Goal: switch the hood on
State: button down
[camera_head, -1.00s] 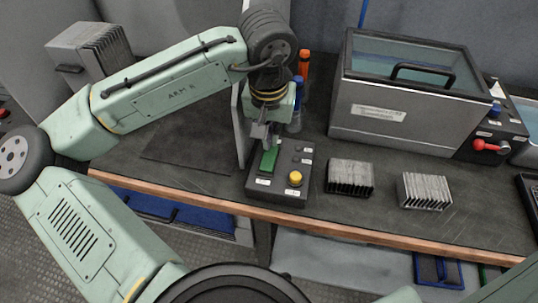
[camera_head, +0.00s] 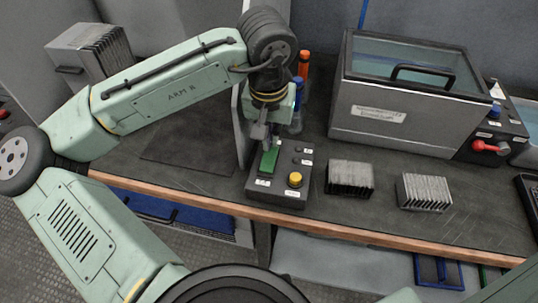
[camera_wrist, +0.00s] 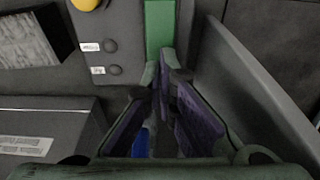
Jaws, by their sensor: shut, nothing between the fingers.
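A black control box (camera_head: 290,190) sits near the table's front edge in the head view. It carries a long green switch (camera_head: 270,160), a round yellow button (camera_head: 295,179) and small dark buttons with white labels. My gripper (camera_head: 268,142) is shut and empty, pointing down at the far end of the green switch. The box labels are too small to read.
A grey tank with a glass lid (camera_head: 400,120) stands at the back right, with a red lever (camera_head: 490,147) beside it. Two finned blocks (camera_head: 350,177) (camera_head: 424,192) lie right of the control box. An upright grey panel (camera_wrist: 250,75) stands close beside my gripper. Bottles stand behind it.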

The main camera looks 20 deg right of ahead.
aim_at(271, 150)
jog(key=shift+f+b, duration=0.7)
jog(key=shift+f, duration=0.4)
dwell(0.5)
notch_tip(271, 150, up, 7)
jog(key=p, duration=0.7)
jog(key=shift+r, duration=0.1)
dwell(0.4)
